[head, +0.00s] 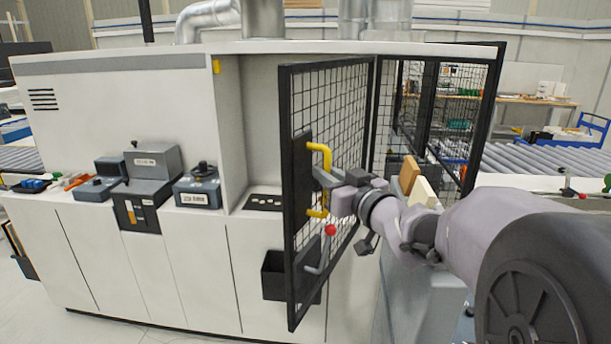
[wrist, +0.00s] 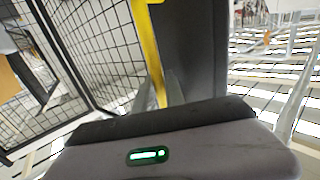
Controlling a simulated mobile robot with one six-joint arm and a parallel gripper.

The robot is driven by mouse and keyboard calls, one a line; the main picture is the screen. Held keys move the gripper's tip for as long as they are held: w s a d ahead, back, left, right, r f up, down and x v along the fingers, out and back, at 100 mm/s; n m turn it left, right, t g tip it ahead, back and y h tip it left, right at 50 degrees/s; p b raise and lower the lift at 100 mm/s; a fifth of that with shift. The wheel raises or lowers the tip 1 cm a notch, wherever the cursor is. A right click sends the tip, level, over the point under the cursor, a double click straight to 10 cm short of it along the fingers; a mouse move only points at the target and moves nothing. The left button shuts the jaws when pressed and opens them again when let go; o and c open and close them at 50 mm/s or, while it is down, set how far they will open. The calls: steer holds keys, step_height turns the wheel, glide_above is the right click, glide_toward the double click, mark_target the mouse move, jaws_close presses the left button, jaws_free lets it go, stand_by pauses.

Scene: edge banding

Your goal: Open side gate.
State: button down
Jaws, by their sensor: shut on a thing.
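The side gate (head: 349,112) is a black-framed wire mesh door on the front of the white machine. It stands swung out from the machine, with its free edge toward me. A yellow handle (head: 327,157) is on a dark plate on the gate, and shows as a yellow bar in the wrist view (wrist: 152,60). My gripper (head: 321,178) is at the handle, with its fingers (wrist: 160,92) shut around the yellow bar. A lever with a red knob (head: 330,230) sits below the handle. The handle's middle is partly hidden by my gripper.
The white machine (head: 120,90) carries grey control boxes (head: 152,162) on its ledge at left. A black bin (head: 273,275) hangs on the front beside the gate's lower part. A second mesh panel (head: 480,110) stands behind my arm. Open floor (head: 110,328) shows at lower left.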

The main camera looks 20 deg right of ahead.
steer(key=shift+d+r, duration=0.15)
steer(key=c, duration=1.5)
jaws_free()
steer(key=shift+c, duration=0.2)
steer(key=shift+o, duration=0.7)
steer(key=shift+d, duration=0.1)
steer(key=s+d+p, duration=0.2)
steer(key=s+d, duration=0.1)
steer(key=s, duration=1.4)
steer(key=shift+d, duration=0.1)
